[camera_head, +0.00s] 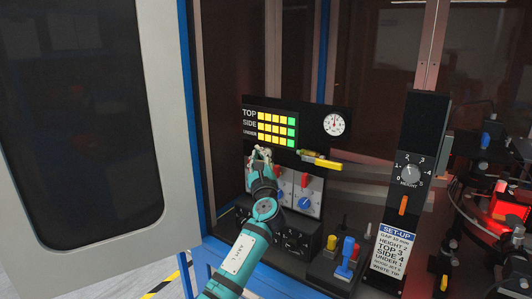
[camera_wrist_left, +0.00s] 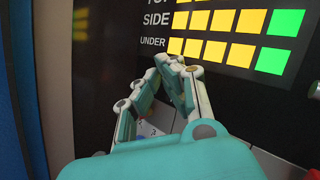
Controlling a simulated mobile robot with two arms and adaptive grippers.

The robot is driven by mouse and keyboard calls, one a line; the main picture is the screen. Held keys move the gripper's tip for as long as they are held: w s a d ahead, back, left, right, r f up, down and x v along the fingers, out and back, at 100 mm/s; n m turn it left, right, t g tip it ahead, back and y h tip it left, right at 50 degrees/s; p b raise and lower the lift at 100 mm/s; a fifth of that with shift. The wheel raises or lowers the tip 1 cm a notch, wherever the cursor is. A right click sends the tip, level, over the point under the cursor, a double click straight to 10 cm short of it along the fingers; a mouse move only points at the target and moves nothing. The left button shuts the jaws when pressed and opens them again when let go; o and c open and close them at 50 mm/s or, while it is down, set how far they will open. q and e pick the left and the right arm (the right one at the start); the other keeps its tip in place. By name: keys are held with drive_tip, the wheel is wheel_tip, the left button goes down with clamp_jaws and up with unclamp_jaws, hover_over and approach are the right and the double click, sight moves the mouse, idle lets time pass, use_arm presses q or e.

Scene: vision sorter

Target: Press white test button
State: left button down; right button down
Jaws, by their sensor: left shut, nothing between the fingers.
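My left gripper (camera_head: 262,151) is shut and empty, held in front of the black panel just below the rows of lights. In the left wrist view its fingers (camera_wrist_left: 172,68) come together near the lower edge of the UNDER row. The light panel (camera_head: 275,128) has rows marked TOP, SIDE and UNDER, each with yellow squares and a green one at the right end. I cannot make out a white test button in either view; the gripper and arm cover part of the panel below the lights. Contact with the panel cannot be told. My right gripper is not in view.
A plate with red and blue knobs (camera_head: 305,203) lies below. An open door (camera_head: 160,120) is left.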

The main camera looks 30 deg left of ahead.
use_arm(q)
drive_tip(key=s+p, duration=0.3)
drive_tip(key=s, duration=0.2)
drive_tip(key=shift+a, duration=0.2)
idle(0.8)
